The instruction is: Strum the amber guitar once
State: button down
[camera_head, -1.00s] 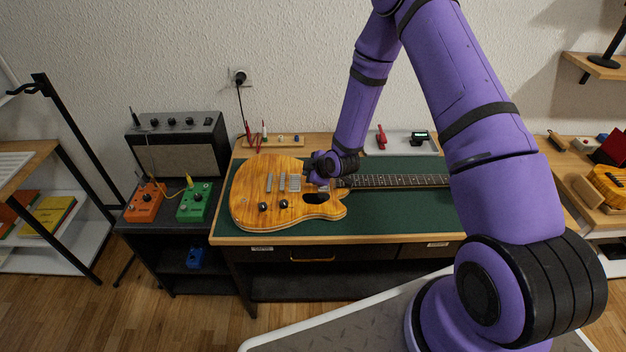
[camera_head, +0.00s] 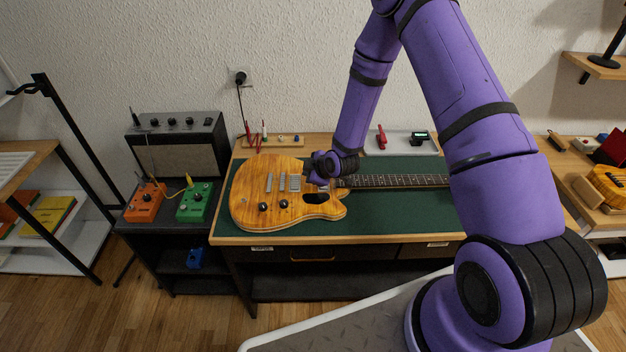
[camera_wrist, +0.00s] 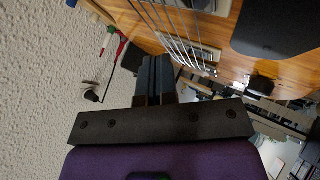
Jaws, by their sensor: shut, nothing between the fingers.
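The amber guitar (camera_head: 252,197) lies flat on the green mat of the workbench in the head view, its body to the left and its neck running right behind my arm. My gripper (camera_head: 318,181) is over the upper edge of the body, near where the neck joins. In the wrist view my gripper (camera_wrist: 155,68) is shut with nothing between the fingers. The strings (camera_wrist: 178,40) run just beyond and to the right of the fingertips there. I cannot tell whether the fingertips touch a string.
An amplifier (camera_head: 178,150) and orange (camera_head: 145,203) and green (camera_head: 195,202) pedals stand left of the bench. Red-handled tools (camera_head: 252,138) lie at the bench's back left. A grey tray (camera_head: 400,147) sits at the back right. The mat below the neck (camera_head: 400,212) is clear.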

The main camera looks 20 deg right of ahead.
jog(key=shift+f, duration=0.15)
jog(key=shift+f, duration=0.3)
jog(key=shift+f, duration=0.3)
dwell(0.5)
jog(key=shift+r, duration=1.05)
jog(key=shift+r, duration=2.5)
jog(key=shift+r, duration=0.1)
